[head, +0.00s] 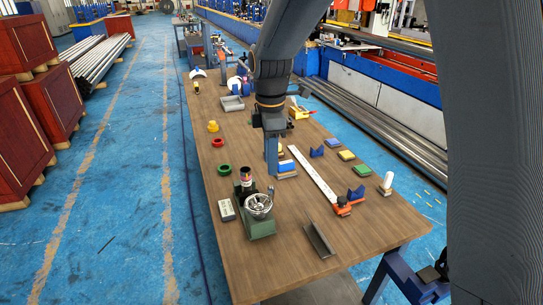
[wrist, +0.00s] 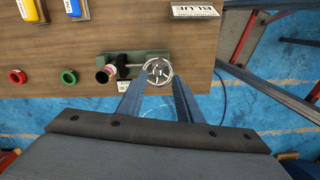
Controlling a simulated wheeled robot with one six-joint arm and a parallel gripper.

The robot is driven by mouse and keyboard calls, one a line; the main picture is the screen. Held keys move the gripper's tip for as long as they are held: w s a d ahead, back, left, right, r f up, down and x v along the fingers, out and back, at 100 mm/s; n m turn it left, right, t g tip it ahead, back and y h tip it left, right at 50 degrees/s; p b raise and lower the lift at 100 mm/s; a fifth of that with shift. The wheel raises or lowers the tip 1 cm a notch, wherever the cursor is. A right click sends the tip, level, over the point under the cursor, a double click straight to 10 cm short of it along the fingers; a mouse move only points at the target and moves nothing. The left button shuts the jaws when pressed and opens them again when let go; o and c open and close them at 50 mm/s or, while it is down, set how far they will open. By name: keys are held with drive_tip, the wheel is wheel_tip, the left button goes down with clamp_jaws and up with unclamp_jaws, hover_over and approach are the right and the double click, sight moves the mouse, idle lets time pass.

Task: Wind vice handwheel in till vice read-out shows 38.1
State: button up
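The green vice (head: 262,231) stands near the front of the wooden bench, and it also shows in the wrist view (wrist: 149,56). Its silver handwheel (head: 259,206) faces up in the head view. In the wrist view the handwheel (wrist: 158,71) appears between and just beyond my fingertips. My gripper (wrist: 156,82) is open and empty, its two blue fingers apart.
A dark cylinder with a pink band (head: 246,177) stands beside the handwheel. Green (head: 224,169) and red (head: 217,143) rings lie farther back. A long white scale (head: 312,174), a metal angle piece (head: 318,240) and blue V-blocks (head: 356,193) lie to the right.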

sight(271, 187)
wheel_tip(271, 187, down, 9)
drive_tip(key=b, duration=0.7)
drive_tip(key=shift+f, duration=0.15)
drive_tip(key=shift+d+p, duration=0.1)
drive_tip(key=shift+p, duration=0.25)
clamp_jaws()
